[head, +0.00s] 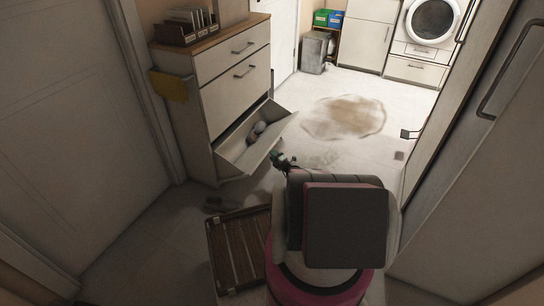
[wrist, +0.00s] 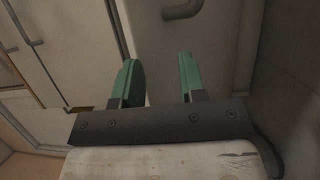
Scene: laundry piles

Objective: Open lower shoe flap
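The shoe cabinet (head: 205,95) is white with a wooden top and stands against the wall at the left of the head view. Its lower shoe flap (head: 236,160) is tilted outward, with shoes (head: 257,131) visible inside. My gripper (head: 281,160) is just to the right of the flap's outer edge; I cannot tell whether it touches. In the wrist view its two green fingers (wrist: 159,78) are apart with nothing seen between them. A pale panel with a grey handle (wrist: 181,10) shows beyond them, and I cannot tell which panel it is.
A slatted wooden rack (head: 238,248) lies on the floor beside my base, with dark shoes (head: 219,204) behind it. A tall cabinet with a handle (head: 505,75) bounds the right. Open floor extends towards the washer (head: 432,20).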

